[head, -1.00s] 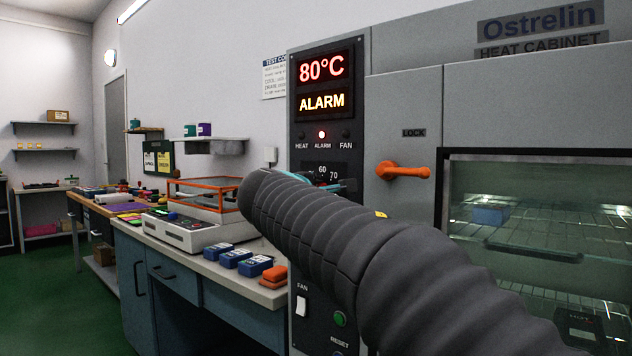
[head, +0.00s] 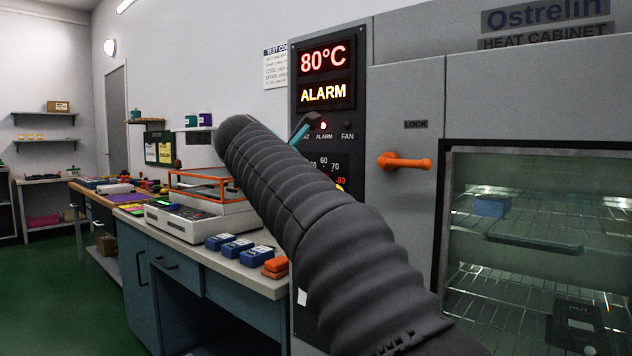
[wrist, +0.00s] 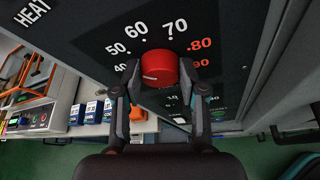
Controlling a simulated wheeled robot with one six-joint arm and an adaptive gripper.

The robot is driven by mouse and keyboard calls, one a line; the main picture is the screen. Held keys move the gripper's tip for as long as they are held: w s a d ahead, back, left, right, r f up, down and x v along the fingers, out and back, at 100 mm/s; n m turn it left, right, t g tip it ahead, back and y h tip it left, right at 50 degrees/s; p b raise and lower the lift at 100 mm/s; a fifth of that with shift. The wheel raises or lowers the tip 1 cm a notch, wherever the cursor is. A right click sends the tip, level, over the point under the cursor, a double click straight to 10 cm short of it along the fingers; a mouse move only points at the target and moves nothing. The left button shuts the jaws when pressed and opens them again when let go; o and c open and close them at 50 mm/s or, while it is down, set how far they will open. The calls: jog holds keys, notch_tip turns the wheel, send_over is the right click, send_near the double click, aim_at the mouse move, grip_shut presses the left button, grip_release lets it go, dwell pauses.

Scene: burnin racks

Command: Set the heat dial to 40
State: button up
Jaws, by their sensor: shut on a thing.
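The red heat dial (wrist: 162,66) is in the middle of the wrist view, on a dark panel with numbers from 40 to 90 around it. Its white mark lies on the left side, roughly toward the 40, though I cannot read the exact setting. My gripper (wrist: 160,74) has one finger on each side of the dial and is shut on it. In the head view my arm hides most of the dial and the fingertips. The display (head: 323,59) reads 80°C, and the sign below it (head: 323,94) reads ALARM.
The orange lock handle (head: 405,162) sticks out right of the dial panel. The glass cabinet door (head: 540,240) is at right. A bench (head: 215,265) with blue and orange blocks stands at left. Green floor is clear at far left.

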jog(key=shift+w+a+n+g+h, duration=0.15)
jog(key=shift+n+g+h, duration=0.55)
jog(key=shift+n, duration=0.65)
jog(key=shift+w+a+n+g+h, duration=0.1)
jog(key=shift+n+g+h, duration=0.3)
jog(key=shift+n+h, duration=0.75)
jog(key=shift+r+n, duration=0.1)
jog(key=shift+n, duration=0.3)
jog(key=o, duration=1.1)
jog(key=shift+o, duration=0.2)
jog(key=shift+a, duration=0.15)
